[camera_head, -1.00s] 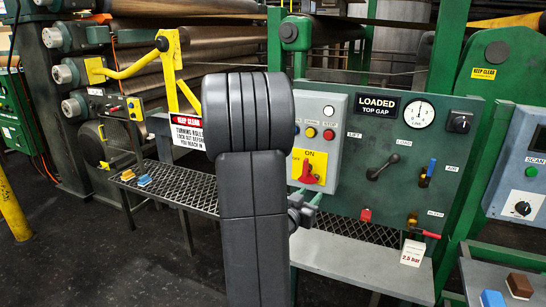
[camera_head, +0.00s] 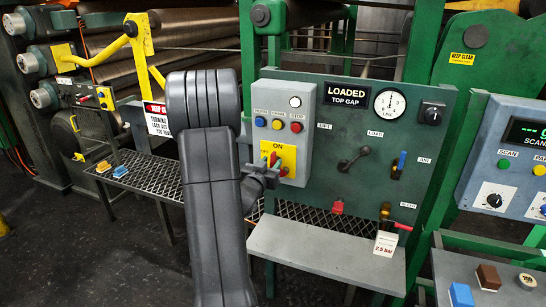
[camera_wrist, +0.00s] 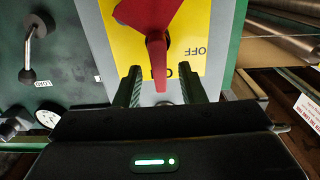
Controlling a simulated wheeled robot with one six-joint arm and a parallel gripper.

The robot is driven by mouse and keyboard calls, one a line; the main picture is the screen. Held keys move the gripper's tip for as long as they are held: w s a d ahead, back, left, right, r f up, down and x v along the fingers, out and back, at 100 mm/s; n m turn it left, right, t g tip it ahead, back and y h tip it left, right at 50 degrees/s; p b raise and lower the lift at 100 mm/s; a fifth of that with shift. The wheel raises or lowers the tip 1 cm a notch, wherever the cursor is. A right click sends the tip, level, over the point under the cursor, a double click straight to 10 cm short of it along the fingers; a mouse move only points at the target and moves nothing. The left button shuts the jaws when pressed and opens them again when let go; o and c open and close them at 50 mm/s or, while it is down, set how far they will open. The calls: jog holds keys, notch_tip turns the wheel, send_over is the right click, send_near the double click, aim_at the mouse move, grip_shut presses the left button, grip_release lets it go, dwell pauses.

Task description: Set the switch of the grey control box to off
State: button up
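The grey control box (camera_head: 302,105) is mounted on the green panel and carries several push buttons and a yellow switch plate (camera_head: 289,155) marked ON at its top. The red rotary switch (camera_wrist: 157,48) sits on that plate. In the wrist view, which is turned over, its handle points toward the partly hidden ON mark, and OFF is off to the side. My gripper (camera_wrist: 160,88) is open at the plate, with one finger on each side of the handle tip and gaps visible. In the head view my gripper (camera_head: 270,166) partly covers the switch.
The green panel (camera_head: 340,195) also holds a black lever (camera_head: 353,160), a gauge (camera_head: 390,104) and a blue-handled valve (camera_head: 399,165). A grey shelf (camera_head: 320,255) juts out below. A mesh shelf (camera_head: 150,178) and rollers lie to the left.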

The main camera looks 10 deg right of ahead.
jog(key=shift+x, duration=1.45)
jog(key=shift+c, duration=0.5)
grip_shut()
jog(key=shift+n, duration=0.3)
jog(key=shift+w+a+f+n+p, duration=0.25)
jog(key=shift+a+f+n+p, duration=0.2)
jog(key=shift+n, duration=2.4)
jog(key=shift+w+a+f+n+p, duration=0.2)
jog(key=shift+f+n+p, duration=0.25)
jog(key=shift+n, duration=2.45)
jog(key=shift+w+a+f+n+p, duration=0.3)
jog(key=shift+n+p, duration=0.3)
jog(key=shift+n, duration=2.25)
jog(key=shift+s, duration=0.1)
